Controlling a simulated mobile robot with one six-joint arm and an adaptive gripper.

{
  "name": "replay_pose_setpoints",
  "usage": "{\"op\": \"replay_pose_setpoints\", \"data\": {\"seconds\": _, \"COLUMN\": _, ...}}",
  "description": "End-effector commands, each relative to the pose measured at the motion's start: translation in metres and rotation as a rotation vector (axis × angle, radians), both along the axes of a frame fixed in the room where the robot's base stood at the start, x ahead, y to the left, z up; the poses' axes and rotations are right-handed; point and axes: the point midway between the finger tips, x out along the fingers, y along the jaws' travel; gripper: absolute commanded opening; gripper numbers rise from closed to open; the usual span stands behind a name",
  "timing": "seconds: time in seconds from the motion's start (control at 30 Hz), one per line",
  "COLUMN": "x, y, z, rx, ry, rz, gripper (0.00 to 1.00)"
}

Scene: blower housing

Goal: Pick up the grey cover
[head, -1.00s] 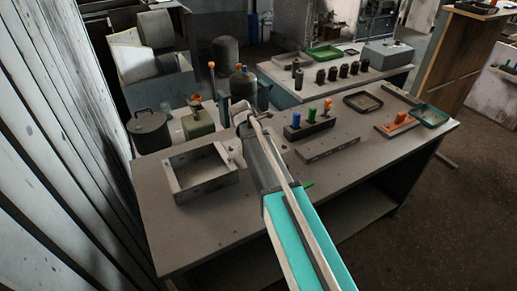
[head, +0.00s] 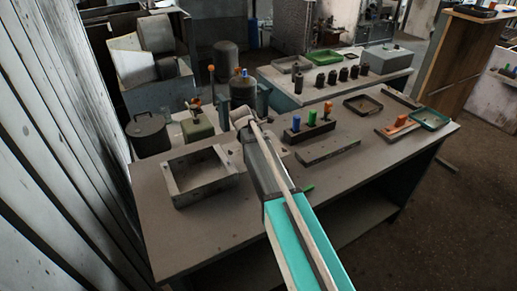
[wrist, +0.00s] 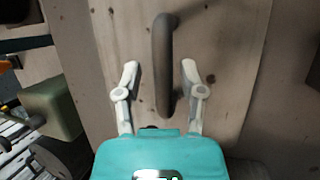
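The grey cover (wrist: 225,60) appears in the wrist view as a flat, pale grey-brown plate with small dark spots. A dark curved bar handle (wrist: 163,75) stands on it. My gripper (wrist: 160,72) is open, with one pale finger on each side of the handle. Gaps show on both sides, so the fingers do not visibly touch it. In the head view my arm hides most of the plate and the gripper; a pale part of the plate (head: 277,152) shows just right of the arm.
An open rectangular housing (head: 177,186) stands left of my arm on the grey workbench (head: 205,235). A block with coloured knobs (head: 310,130) and a flat bar (head: 328,153) lie to the right. Containers stand behind. The bench front is clear.

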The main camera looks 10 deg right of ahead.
Motion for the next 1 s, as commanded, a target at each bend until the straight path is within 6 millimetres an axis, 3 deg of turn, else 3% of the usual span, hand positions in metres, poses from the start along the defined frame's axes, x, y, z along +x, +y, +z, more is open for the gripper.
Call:
{"op": "replay_pose_setpoints", "data": {"seconds": 0.03, "x": 0.0, "y": 0.0, "z": 0.0, "rx": 0.0, "ry": 0.0, "rz": 0.0, "gripper": 0.33}}
{"op": "replay_pose_setpoints", "data": {"seconds": 0.2, "x": 0.0, "y": 0.0, "z": 0.0, "rx": 0.0, "ry": 0.0, "rz": 0.0, "gripper": 0.01}}
{"op": "replay_pose_setpoints", "data": {"seconds": 0.23, "x": 0.0, "y": 0.0, "z": 0.0, "rx": 0.0, "ry": 0.0, "rz": 0.0, "gripper": 0.0}}
{"op": "replay_pose_setpoints", "data": {"seconds": 0.73, "x": 0.0, "y": 0.0, "z": 0.001, "rx": 0.0, "ry": 0.0, "rz": 0.001, "gripper": 0.0}}
{"op": "replay_pose_setpoints", "data": {"seconds": 1.0, "x": 0.0, "y": 0.0, "z": 0.011, "rx": 0.0, "ry": 0.0, "rz": 0.001, "gripper": 0.0}}
